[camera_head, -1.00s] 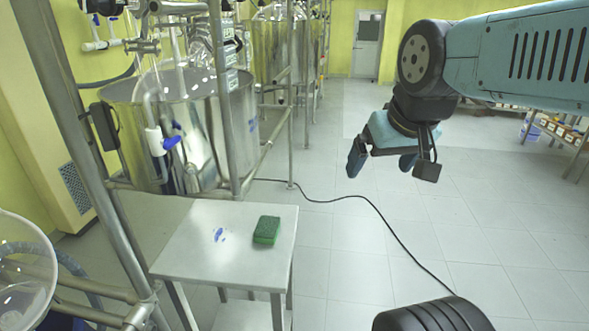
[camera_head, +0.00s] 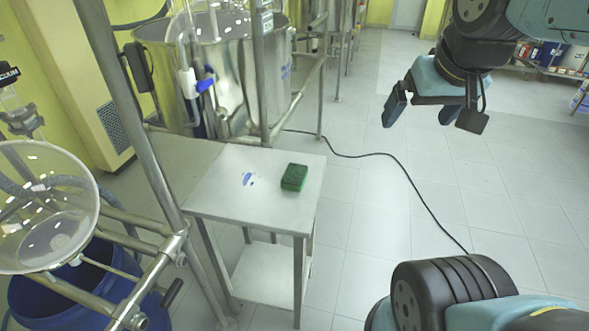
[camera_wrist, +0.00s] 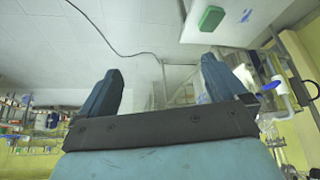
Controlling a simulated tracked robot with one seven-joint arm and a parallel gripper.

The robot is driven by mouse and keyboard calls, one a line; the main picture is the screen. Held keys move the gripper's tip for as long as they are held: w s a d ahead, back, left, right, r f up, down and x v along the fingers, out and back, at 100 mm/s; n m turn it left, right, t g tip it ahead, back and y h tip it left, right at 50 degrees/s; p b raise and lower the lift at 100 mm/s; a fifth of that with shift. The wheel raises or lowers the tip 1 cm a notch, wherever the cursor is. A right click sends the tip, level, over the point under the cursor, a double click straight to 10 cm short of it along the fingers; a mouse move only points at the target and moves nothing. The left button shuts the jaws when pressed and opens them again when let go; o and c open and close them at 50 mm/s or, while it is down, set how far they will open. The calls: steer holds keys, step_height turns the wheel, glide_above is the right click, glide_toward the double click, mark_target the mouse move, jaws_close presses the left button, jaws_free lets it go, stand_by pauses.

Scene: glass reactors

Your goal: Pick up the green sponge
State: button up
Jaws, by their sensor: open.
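The green sponge (camera_head: 294,177) lies on the right part of a small metal table (camera_head: 222,205), beside some blue marks (camera_head: 249,179). In the wrist view the sponge (camera_wrist: 211,18) shows near the top edge, beyond my fingers and to their right. My gripper (camera_head: 430,112) hangs in the air to the right of the table, well apart from the sponge. Its two fingers stand apart in the wrist view (camera_wrist: 160,85) with nothing between them.
Metal frame poles (camera_head: 135,130) and a steel reactor vessel (camera_head: 230,75) stand left of and behind the table. A glass vessel (camera_head: 45,205) is above a blue drum (camera_head: 85,290) at left. A black cable (camera_head: 400,180) crosses the open tiled floor at right.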

steer(key=w+a+f+n+g+h, duration=0.2)
steer(key=w+a+f+n, duration=0.15)
steer(key=w+n, duration=0.55)
steer(key=n+g+y, duration=0.2)
steer(key=n, duration=2.1)
glide_above(295, 174)
steer(key=s, duration=0.2)
step_height(295, 174, down, 18)
steer(key=r, duration=0.1)
steer(key=f, duration=0.4)
steer(key=w+f, duration=0.1)
steer(key=f, duration=0.4)
steer(key=w+f, duration=0.1)
steer(key=f, duration=0.3)
steer(key=shift+f, duration=0.35)
steer(key=c, duration=1.1)
steer(key=shift+w+r, duration=0.1)
